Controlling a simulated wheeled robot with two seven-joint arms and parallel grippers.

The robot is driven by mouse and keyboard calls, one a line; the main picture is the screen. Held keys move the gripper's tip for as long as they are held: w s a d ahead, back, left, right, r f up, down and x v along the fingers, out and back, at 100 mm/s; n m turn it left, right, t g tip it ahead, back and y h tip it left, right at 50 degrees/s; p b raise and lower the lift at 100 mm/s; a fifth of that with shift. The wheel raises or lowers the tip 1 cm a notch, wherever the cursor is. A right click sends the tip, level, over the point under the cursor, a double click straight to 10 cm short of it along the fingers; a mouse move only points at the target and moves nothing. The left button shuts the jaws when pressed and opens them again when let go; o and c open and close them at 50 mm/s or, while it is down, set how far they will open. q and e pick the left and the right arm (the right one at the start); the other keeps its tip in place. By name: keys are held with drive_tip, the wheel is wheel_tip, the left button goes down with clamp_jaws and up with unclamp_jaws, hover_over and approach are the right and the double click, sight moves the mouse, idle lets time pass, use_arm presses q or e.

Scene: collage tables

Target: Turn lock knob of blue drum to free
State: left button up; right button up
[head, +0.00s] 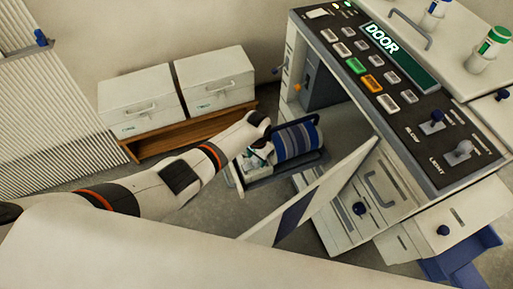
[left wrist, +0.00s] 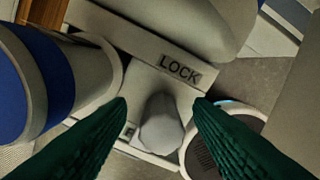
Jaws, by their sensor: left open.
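The blue drum (head: 297,140), striped blue and grey, lies in a grey frame beside the open cabinet. In the left wrist view the drum (left wrist: 50,80) fills the left edge. A grey lock knob (left wrist: 160,128) sits on a pale plate, below the word LOCK (left wrist: 180,68). A second label (left wrist: 129,131) beside the knob is mostly hidden. My left gripper (head: 258,155) is at the drum's left end; its dark green fingers (left wrist: 160,103) are open on either side of the knob, with gaps visible. I cannot tell the knob's setting. My right gripper is not in view.
The cabinet door (head: 335,185) stands open just right of the drum. The control panel (head: 375,65) rises above it. Two white boxes (head: 138,100) rest on a wooden bench (head: 190,135) behind. A round dark-topped part (left wrist: 215,150) stands close to the right finger.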

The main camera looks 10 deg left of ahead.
sight(256, 158)
use_arm(q)
wheel_tip(256, 158, up, 11)
drive_tip(key=p, duration=0.2)
drive_tip(key=shift+s+f, duration=0.1)
idle(0.5)
